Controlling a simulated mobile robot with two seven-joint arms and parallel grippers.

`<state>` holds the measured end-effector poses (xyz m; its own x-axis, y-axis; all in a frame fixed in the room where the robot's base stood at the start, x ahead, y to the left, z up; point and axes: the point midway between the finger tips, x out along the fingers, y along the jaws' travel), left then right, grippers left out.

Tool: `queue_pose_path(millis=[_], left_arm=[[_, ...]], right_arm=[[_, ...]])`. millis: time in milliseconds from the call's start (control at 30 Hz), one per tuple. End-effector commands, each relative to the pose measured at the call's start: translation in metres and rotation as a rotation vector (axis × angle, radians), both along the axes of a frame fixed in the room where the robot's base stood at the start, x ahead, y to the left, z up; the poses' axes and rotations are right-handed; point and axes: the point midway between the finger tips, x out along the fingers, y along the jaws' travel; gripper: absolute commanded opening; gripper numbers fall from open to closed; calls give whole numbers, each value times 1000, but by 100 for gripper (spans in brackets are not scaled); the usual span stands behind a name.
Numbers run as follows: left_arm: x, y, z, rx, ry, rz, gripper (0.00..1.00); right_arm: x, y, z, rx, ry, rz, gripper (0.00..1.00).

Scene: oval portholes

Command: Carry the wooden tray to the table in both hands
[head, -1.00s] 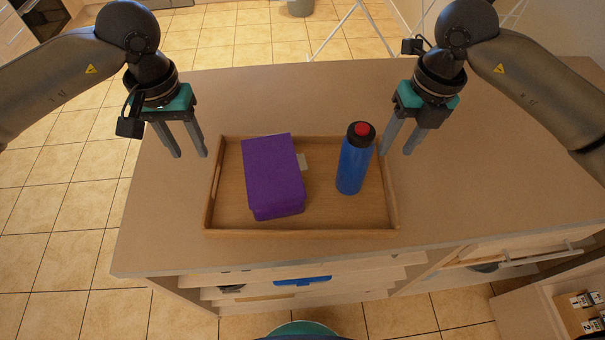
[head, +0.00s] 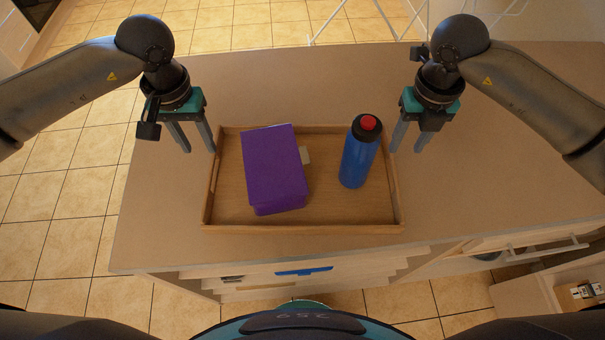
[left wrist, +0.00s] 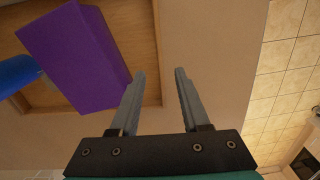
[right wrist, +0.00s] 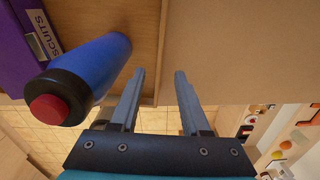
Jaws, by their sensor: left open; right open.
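The wooden tray (head: 320,213) lies flat on a beige counter. It holds a purple box (head: 273,168) on its left half and an upright blue bottle (head: 357,160) with a black and red cap on its right half. The box in the right wrist view (right wrist: 22,45) has a label ending in "SCUITS". My left gripper (head: 199,150) is open and empty by the tray's left wall, near its far corner. My right gripper (head: 405,150) is open and empty by the right wall, close to the bottle. In both wrist views the tray's edge runs near one finger; contact cannot be told.
The counter (head: 500,150) is bare to the right of the tray and behind it. Drawers (head: 300,275) show below its front edge, one with a blue item. A white wire rack (head: 370,22) stands beyond the far edge. Tiled floor lies to the left.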

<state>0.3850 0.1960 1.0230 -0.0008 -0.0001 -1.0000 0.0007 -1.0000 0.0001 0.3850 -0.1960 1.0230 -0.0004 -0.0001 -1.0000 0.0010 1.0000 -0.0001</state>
Motion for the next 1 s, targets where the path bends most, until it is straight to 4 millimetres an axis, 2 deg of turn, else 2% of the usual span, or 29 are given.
queue_pose_path(millis=[33,300,500,700,967,1000], left_arm=[[-1,0,-12,1,5,0,46],[-1,-1,-65,0,3,0,46],[0,0,-91,0,1,-1,46],[0,0,-102,0,0,-1,46],[0,0,-103,0,-1,-1,46],[0,0,-103,0,-1,-1,44]], right_arm=[[-1,0,-12,-1,6,-1,46],[-1,0,-64,0,4,0,46],[0,0,-91,0,2,1,46],[0,0,-102,0,1,1,46],[0,0,-103,0,0,1,46],[0,0,-103,0,0,1,44]])
